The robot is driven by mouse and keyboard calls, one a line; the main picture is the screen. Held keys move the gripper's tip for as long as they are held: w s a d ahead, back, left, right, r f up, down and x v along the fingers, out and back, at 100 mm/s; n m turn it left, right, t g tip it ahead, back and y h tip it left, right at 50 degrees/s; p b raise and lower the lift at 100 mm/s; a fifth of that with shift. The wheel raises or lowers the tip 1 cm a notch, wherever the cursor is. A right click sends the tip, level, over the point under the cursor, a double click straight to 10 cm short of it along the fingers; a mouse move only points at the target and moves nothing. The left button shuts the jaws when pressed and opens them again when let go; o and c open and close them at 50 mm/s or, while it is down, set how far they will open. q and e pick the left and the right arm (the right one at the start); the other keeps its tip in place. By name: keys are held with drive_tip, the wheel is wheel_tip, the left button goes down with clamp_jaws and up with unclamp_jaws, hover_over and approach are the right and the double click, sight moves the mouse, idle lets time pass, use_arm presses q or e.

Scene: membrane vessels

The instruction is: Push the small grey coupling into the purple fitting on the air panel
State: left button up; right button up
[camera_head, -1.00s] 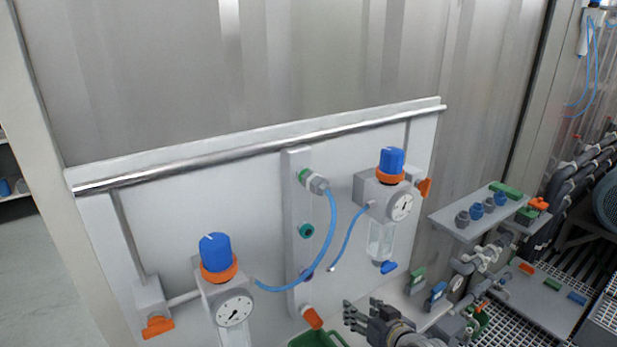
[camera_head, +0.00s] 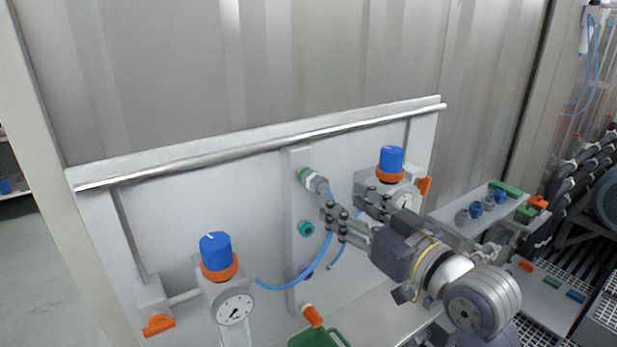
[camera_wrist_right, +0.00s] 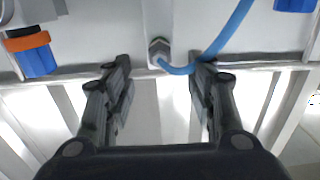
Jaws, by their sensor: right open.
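My right gripper (camera_head: 346,206) is open and empty, just below and right of this coupling. In the wrist view the coupling lies between the spread fingers, beyond their tips. My left gripper is out of view.
Blue-capped regulators stand left (camera_head: 216,255) and right (camera_head: 391,162) on the panel; my right arm partly covers the right one. A second blue hose hangs from it, behind my gripper. A rail runs above.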

sight(327, 191)
drive_tip(key=shift+w+a, duration=0.35)
drive_tip(key=shift+w, duration=0.1)
drive_tip(key=shift+x, duration=4)
drive_tip(key=shift+p, duration=0.45)
clamp_jaws()
drive_tip(key=shift+s+d+f, duration=0.1)
